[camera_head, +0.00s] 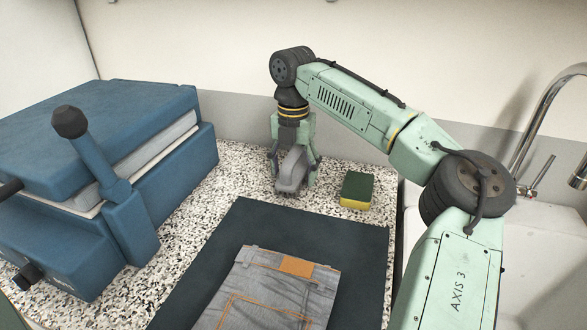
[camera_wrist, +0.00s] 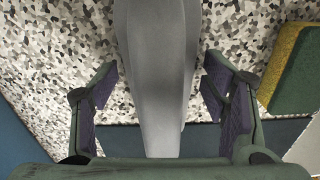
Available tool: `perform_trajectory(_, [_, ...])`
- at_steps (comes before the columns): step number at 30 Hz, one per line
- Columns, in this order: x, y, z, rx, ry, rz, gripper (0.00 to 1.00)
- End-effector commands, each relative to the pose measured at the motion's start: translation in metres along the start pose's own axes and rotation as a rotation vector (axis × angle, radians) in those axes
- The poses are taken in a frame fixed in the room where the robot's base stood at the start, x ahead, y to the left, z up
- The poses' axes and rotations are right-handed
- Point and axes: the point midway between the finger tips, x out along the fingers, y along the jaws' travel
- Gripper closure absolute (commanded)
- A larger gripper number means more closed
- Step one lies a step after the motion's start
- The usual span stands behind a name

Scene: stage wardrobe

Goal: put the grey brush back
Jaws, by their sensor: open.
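The grey brush (camera_head: 291,172) is on the speckled counter, behind the dark mat and left of the sponge. My gripper (camera_head: 294,164) is over it with its fingers pointing down, one on either side. In the wrist view the brush's long smooth grey body (camera_wrist: 160,75) runs between the two open fingers (camera_wrist: 160,88). A gap shows between the brush and each finger near the tips. The gripper and the wrist hide part of the brush, and I cannot see its bristles.
A green and yellow sponge (camera_head: 356,190) lies close on the right. A blue press (camera_head: 158,125) with a lever stands on the left. Folded grey jeans (camera_head: 280,295) lie on the dark mat (camera_head: 255,225). A white sink (camera_head: 540,240) with a tap is on the right.

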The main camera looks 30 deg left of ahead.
Motion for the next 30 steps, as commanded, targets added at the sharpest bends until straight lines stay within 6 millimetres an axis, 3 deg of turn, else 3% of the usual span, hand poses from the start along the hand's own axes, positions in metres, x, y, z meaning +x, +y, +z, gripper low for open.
perform_trajectory(5, [-0.003,0.0,0.0,0.001,-0.003,-0.001,0.33])
perform_trajectory(8, [-0.015,0.001,0.001,0.001,-0.003,0.002,0.33])
perform_trajectory(21, [-0.107,0.0,0.0,0.001,-0.002,-0.002,0.33])
perform_trajectory(30, [-0.123,0.0,0.0,0.0,0.0,-0.001,0.33])
